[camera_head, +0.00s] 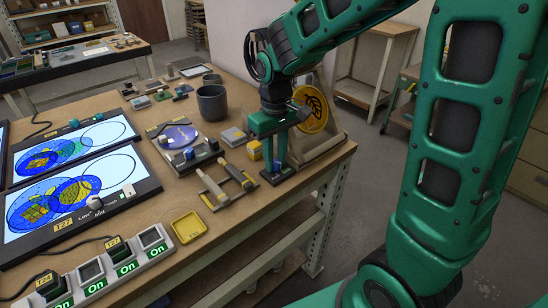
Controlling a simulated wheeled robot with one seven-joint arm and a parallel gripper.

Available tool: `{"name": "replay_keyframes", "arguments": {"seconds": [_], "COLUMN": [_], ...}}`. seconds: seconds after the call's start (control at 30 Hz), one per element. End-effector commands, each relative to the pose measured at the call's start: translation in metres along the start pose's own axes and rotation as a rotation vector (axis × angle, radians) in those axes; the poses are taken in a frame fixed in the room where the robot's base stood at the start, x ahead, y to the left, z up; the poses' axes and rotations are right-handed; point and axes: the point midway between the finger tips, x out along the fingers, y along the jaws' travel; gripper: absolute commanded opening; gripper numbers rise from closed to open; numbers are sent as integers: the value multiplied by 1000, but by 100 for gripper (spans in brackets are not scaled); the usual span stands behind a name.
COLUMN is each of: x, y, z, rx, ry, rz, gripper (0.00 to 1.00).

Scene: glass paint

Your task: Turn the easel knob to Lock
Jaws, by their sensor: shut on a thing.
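The easel (327,143) is a wooden frame near the table's right edge, holding a yellow round glass piece with a dark leaf pattern (312,112). My green gripper (277,164) points down just in front and to the left of the easel. Its fingers are shut on the easel knob, low over a small dark base plate (278,178). The fingers hide the knob, so its setting and any Lock mark cannot be read.
Lit panels with painted glass (75,200) and a power strip (105,270) lie further left.

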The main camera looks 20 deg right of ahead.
Motion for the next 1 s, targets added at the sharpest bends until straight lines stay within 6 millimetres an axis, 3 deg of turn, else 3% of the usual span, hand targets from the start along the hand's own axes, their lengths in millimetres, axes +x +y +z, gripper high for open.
{"name": "replay_keyframes", "arguments": {"seconds": [0.27,0.3,0.37,0.73,1.0], "x": [-2,-2,-1,-5,-47], "y": [1,1,1,1,1], "z": [-2,-2,-2,-1,-3], "rx": [1,2,2,2,2], "ry": [7,7,6,4,8], "rz": [1,1,1,1,1], "gripper": [0,30,42,42,42]}}
